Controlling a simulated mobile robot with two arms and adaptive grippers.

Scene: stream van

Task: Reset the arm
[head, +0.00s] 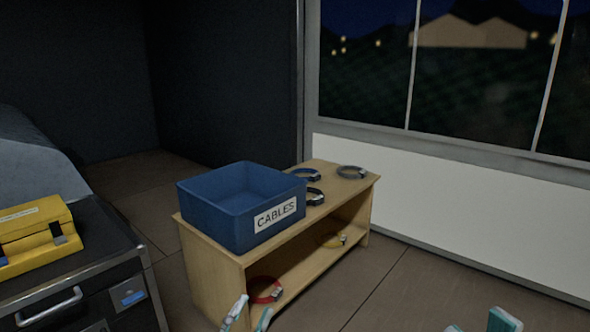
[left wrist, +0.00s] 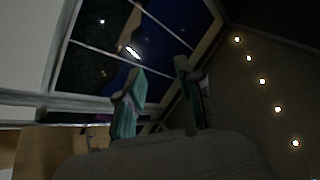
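My left gripper (head: 250,315) shows at the bottom edge of the head view, in front of the shelf. Only its pale teal fingertips show there. In the left wrist view my left gripper (left wrist: 160,92) has its two fingers apart with nothing between them. The wrist camera looks toward the window and dark ceiling. My right gripper (head: 480,325) just enters at the bottom right of the head view. Its two tips are apart, with only floor seen between them. The rest of both arms is hidden.
A wooden shelf (head: 215,278) carries a blue bin (head: 215,222) labelled CABLES and several dark cable coils (head: 352,172). A yellow case (head: 35,235) sits on a dark cabinet (head: 85,280) at left.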

